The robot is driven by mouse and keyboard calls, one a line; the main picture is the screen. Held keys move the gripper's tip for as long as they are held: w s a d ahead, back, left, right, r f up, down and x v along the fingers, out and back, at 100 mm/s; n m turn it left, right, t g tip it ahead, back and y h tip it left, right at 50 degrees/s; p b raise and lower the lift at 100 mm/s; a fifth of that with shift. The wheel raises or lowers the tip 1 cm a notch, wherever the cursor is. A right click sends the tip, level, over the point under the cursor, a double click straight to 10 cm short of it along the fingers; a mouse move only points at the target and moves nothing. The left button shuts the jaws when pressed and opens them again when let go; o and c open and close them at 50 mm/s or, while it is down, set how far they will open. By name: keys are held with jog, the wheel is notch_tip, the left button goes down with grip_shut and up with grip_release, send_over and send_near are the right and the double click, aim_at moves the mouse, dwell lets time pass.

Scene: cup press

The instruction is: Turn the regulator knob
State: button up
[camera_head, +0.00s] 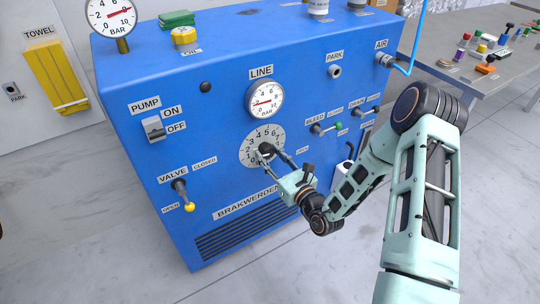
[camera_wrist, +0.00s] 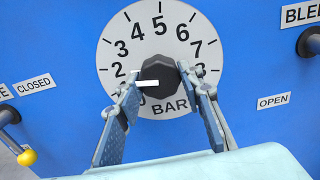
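The regulator knob (camera_wrist: 164,71) is black and many-sided, at the centre of a round white dial (camera_wrist: 136,21) numbered in bar. Its white pointer points left, to the low numbers near 1. In the head view the knob (camera_head: 266,149) sits below the LINE gauge (camera_head: 264,100), whose red needle lies roughly level. My gripper (camera_wrist: 160,80) has one finger on each side of the knob, with the tips against its sides and no clear gap. The lower part of the dial is partly hidden by the fingers. The gripper also shows in the head view (camera_head: 272,157).
The blue panel carries a pump switch (camera_head: 154,128), a yellow-tipped valve lever (camera_head: 182,193) at left, and bleed (camera_head: 325,128) and drain levers at right. A blue air hose (camera_head: 411,45) and a cluttered table (camera_head: 450,68) are at the far right.

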jog(key=c, duration=0.3)
jog(key=shift+m+p, duration=0.3)
jog(key=m+p, duration=0.4)
jog(key=shift+r, duration=0.15)
jog(key=m+p, duration=0.4)
jog(key=shift+s+m, duration=0.1)
jog(key=shift+m, duration=0.3)
jog(key=shift+a+m+p, duration=0.15)
jog(key=shift+m+p, duration=0.75)
jog(key=shift+m, duration=0.8)
jog(key=shift+f, duration=0.2)
jog(key=o, duration=1.1)
